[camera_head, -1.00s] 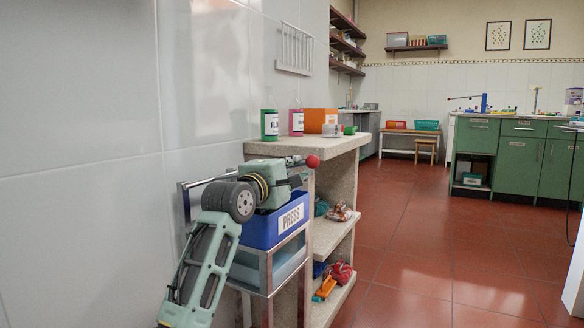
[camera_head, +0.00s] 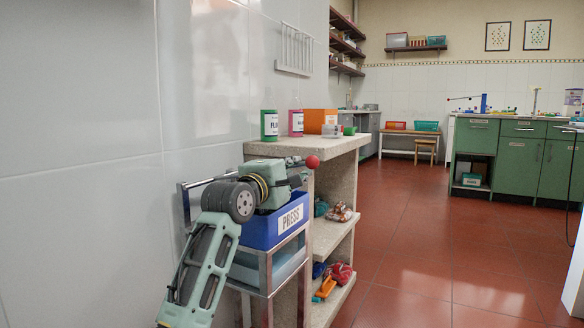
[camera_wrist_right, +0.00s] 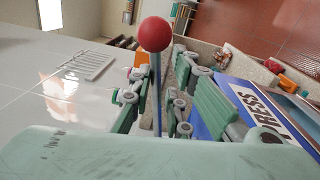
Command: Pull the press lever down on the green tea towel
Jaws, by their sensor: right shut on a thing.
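The press is a blue box (camera_head: 258,232) with a white "PRESS" label on a metal frame, against the stone unit. The press lever's red ball knob (camera_head: 312,161) stands above the box; in the right wrist view the knob (camera_wrist_right: 154,34) tops a thin metal rod (camera_wrist_right: 157,75). My right gripper (camera_head: 302,179) is shut on the lever rod below the knob; its green-padded fingers (camera_wrist_right: 157,105) sit either side of the rod in the wrist view. I cannot make out the green tea towel; the arm hides part of the box. My left gripper is not in view.
The stone counter (camera_head: 330,148) behind holds a green jar (camera_head: 269,125), a pink jar (camera_head: 296,123) and an orange box (camera_head: 320,120). A tiled wall (camera_head: 80,150) is close on the left. Red floor (camera_head: 440,240) is free to the right.

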